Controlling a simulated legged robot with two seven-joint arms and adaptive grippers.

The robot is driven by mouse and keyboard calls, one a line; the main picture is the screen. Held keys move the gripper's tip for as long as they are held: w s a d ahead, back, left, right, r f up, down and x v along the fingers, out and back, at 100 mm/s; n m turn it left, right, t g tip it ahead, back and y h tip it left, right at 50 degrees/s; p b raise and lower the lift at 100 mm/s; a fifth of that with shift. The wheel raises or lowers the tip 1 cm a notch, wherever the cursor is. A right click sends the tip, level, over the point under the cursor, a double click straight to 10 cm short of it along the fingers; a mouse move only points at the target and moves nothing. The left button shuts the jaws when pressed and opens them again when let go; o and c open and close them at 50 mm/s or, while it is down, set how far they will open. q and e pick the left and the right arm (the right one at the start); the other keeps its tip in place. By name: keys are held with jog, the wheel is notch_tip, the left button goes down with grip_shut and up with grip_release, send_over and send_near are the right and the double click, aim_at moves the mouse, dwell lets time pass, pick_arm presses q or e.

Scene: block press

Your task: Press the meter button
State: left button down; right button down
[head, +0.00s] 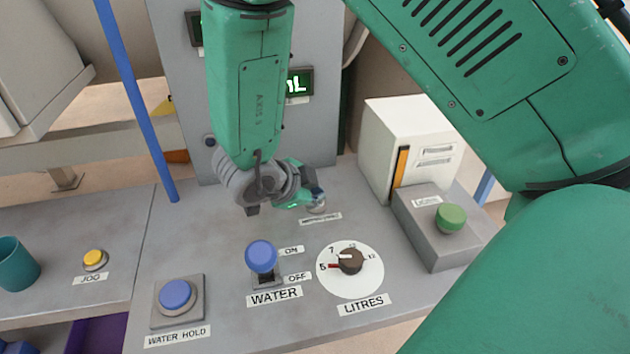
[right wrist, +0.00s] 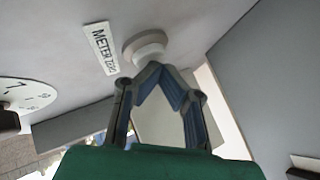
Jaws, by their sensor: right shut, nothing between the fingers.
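The meter button (right wrist: 146,44) is a pale round knob on a round base, beside a label (right wrist: 100,48) that starts with METER. In the head view the meter button (head: 317,209) is partly hidden behind my right gripper (head: 313,195), which points down at it. In the right wrist view the right gripper (right wrist: 155,70) is shut and empty. Its fingertips overlap the near edge of the button; I cannot tell whether they touch it. My left gripper is not in view.
Nearby on the grey panel are the LITRES dial (head: 350,283), the blue-knobbed WATER lever (head: 262,257) and the blue WATER HOLD button (head: 175,294). A green button (head: 450,217) sits on a raised box at right. A blue post (head: 140,105) stands left of my right arm.

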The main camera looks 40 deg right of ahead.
jog(key=shift+f, duration=0.35)
jog(key=shift+r, duration=0.15)
dwell(0.4)
jog(key=shift+r+p, duration=0.8)
jog(key=shift+p, duration=0.15)
jog(key=shift+r, duration=0.1)
notch_tip(320, 180, up, 5)
jog(key=p, duration=0.5)
dwell(0.4)
